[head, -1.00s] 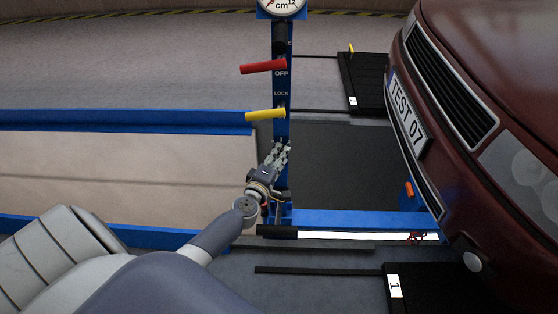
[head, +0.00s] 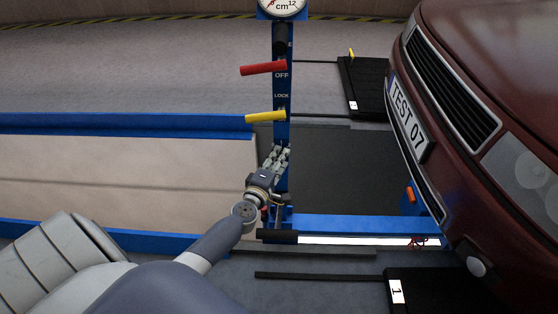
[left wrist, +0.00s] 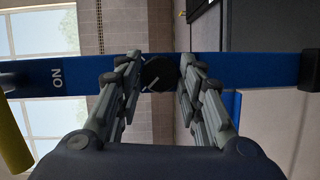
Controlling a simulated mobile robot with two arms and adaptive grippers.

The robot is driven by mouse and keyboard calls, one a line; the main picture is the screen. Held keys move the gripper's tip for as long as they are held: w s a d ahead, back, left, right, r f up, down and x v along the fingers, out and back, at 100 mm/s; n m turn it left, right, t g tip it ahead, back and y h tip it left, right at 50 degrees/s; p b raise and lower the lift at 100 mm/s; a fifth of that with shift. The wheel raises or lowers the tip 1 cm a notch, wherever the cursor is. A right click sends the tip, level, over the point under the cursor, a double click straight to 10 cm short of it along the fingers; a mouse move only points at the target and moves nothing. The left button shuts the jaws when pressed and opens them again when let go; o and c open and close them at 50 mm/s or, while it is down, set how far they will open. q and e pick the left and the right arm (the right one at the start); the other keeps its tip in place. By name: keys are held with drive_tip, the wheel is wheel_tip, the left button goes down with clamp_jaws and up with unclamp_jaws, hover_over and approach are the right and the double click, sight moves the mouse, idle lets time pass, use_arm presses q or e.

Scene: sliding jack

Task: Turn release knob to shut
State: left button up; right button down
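The release knob (left wrist: 158,73) is a black round knob with a pale mark, on the blue post (left wrist: 232,69) beside the word ON. It shows in the left wrist view between the two fingers of my left gripper (left wrist: 160,67). Gaps show on both sides of the knob, so the fingers are apart and not closed on it. In the head view my left gripper (head: 275,157) is at the lower part of the blue post (head: 282,95) and hides the knob. My right gripper is in neither view.
A red lever (head: 263,68) and a yellow lever (head: 265,116) stick out of the post above my gripper. A gauge (head: 283,6) tops the post. A dark red car (head: 490,60) stands at the right. A blue rail (head: 125,122) runs at the left.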

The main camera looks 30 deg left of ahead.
use_arm(q)
drive_tip(key=shift+o, duration=1.1)
drive_tip(key=v, duration=1.2)
